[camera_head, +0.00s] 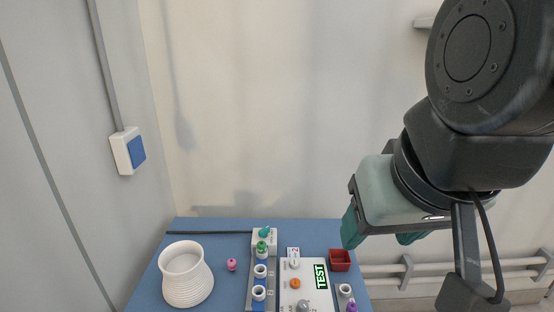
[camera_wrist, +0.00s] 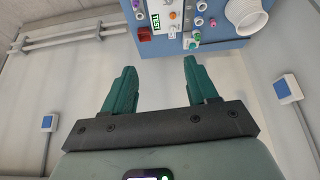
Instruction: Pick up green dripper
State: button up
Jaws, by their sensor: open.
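The green dripper (camera_head: 262,248) appears as a small green piece upright in the top white holder of a narrow rack on the blue table. In the wrist view it seems to be the small green spot (camera_wrist: 194,35) near the far end of that rack. My gripper (camera_head: 380,235) is up and to the right of it, well apart, beyond the table's right side. In the wrist view my gripper (camera_wrist: 160,72) has its two teal fingers spread, with nothing between them.
A white ribbed pot (camera_head: 187,285) stands at the table's left, with a pink dripper (camera_head: 231,265) beside it. A panel marked TEST (camera_head: 320,276) and a red box (camera_head: 340,260) are right of the rack. A teal-topped grey box (camera_head: 264,234) stands just behind the dripper.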

jog(key=w+a+f+n+g+y, duration=0.1)
jog(key=w+a+f+n+y, duration=0.1)
jog(key=w+a+f+n, duration=0.4)
jog(key=n+t+h, duration=0.4)
jog(key=n+t, duration=0.5)
jog(key=n, duration=1.8)
send_near(261, 245)
jog(key=x, duration=0.5)
jog(key=shift+w+a+r, duration=0.2)
jog(key=shift+a, duration=0.1)
jog(key=x, duration=0.5)
jog(key=shift+w+d+f, duration=0.2)
jog(key=shift+d+f, duration=0.15)
jog(key=shift+f, duration=0.1)
jog(key=c, duration=1.1)
